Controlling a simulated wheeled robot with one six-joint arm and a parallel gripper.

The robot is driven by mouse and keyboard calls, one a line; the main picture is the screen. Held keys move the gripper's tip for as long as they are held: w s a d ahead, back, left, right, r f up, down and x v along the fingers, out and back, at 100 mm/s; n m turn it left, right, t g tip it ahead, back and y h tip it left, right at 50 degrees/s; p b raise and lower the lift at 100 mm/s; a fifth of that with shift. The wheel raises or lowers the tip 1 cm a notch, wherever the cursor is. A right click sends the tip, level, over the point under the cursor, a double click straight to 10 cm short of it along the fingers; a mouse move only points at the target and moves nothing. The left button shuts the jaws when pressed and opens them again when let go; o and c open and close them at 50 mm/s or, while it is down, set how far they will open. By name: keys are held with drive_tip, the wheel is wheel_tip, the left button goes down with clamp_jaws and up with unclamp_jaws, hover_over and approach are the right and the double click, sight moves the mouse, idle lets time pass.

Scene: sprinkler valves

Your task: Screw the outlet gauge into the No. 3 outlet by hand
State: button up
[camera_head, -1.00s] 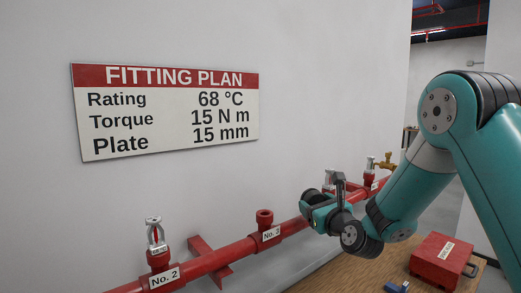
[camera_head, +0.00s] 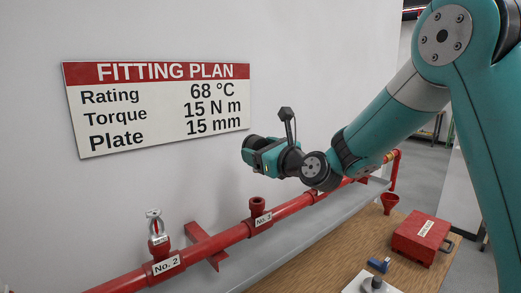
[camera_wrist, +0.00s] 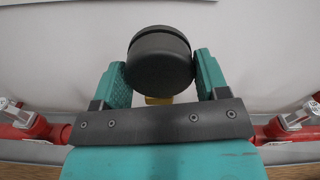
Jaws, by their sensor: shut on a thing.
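The No. 3 outlet (camera_head: 257,205) is an open red upright socket on the red pipe, with a white label below it. My gripper (camera_head: 251,150) is raised above the outlet and apart from it. In the wrist view, the teal fingers of my gripper (camera_wrist: 161,75) are shut on a round black gauge (camera_wrist: 158,60). A small brass part shows below the gauge, between the fingers. The gauge's face is turned out of sight. The outlet is not visible in the wrist view.
A sprinkler stands on the No. 2 outlet (camera_head: 156,240) at left. The fitting plan sign (camera_head: 155,107) hangs on the wall behind.

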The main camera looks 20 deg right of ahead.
drive_tip(key=shift+f+b, duration=2.35)
drive_tip(key=shift+f, duration=1.15)
drive_tip(key=shift+p, duration=0.55)
drive_tip(key=shift+f+b, duration=1)
drive_tip(key=shift+f, duration=0.2)
